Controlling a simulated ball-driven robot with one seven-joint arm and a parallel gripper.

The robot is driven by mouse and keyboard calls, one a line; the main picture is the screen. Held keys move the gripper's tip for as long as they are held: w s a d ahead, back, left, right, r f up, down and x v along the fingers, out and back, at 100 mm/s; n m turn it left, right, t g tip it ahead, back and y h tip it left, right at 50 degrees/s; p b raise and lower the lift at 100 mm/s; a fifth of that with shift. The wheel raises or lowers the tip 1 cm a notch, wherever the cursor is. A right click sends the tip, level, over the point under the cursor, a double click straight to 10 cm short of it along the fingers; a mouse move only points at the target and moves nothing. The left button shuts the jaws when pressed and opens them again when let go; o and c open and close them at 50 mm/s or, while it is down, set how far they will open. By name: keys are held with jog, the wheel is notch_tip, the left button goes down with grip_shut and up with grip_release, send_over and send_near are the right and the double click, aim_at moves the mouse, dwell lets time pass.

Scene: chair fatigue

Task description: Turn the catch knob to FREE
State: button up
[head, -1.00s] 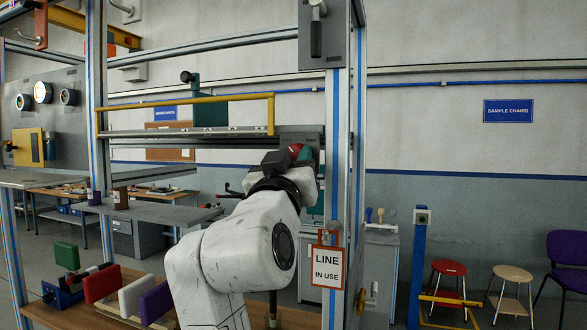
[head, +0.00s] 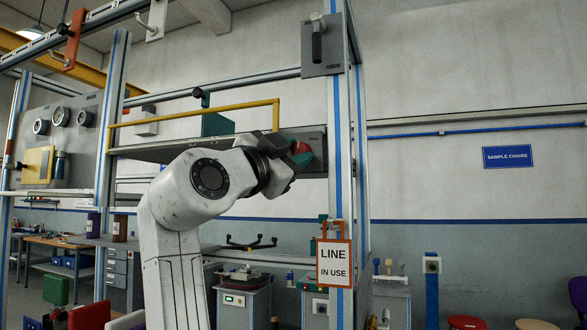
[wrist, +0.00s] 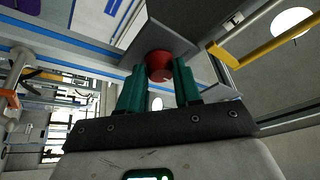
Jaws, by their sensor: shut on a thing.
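The red catch knob (head: 299,147) sits on a grey plate (head: 318,140) at the right end of the raised shelf, beside the upright post. In the wrist view the red knob (wrist: 159,66) lies between the tips of two green fingers. My gripper (wrist: 160,80) is shut on it, one finger on each side. In the head view my gripper (head: 300,157) reaches the knob from the left, and its wrist partly hides the plate. No FREE marking can be read, so I cannot tell the knob's setting.
A yellow rail (head: 190,113) runs along the shelf just left of my wrist. The blue-striped post (head: 338,200) stands close on the right, with a "LINE IN USE" sign (head: 333,262) hanging on it. A grey box with a handle (head: 320,45) is above.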

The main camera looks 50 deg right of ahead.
jog(key=m+g, duration=0.1)
jog(key=m, duration=0.1)
jog(key=m+y, duration=0.1)
jog(key=m, duration=0.1)
jog(key=shift+w+r+m+g, duration=0.2)
jog(key=shift+m+g, duration=0.1)
jog(key=shift+g, duration=0.1)
jog(key=shift+a+m+g+y+p, duration=0.1)
jog(key=shift+m+g+y+p, duration=0.2)
jog(key=shift+m, duration=0.75)
jog(key=shift+m+g+y+p, duration=0.2)
jog(key=shift+m+y+p, duration=0.15)
jog(key=shift+m, duration=0.7)
jog(key=o, duration=1)
jog(key=shift+o, duration=0.2)
jog(key=a+f+b, duration=0.1)
jog(key=a, duration=0.9)
jog(key=shift+w+a+f, duration=0.2)
jog(key=shift+w+a, duration=0.05)
jog(key=shift+a, duration=0.1)
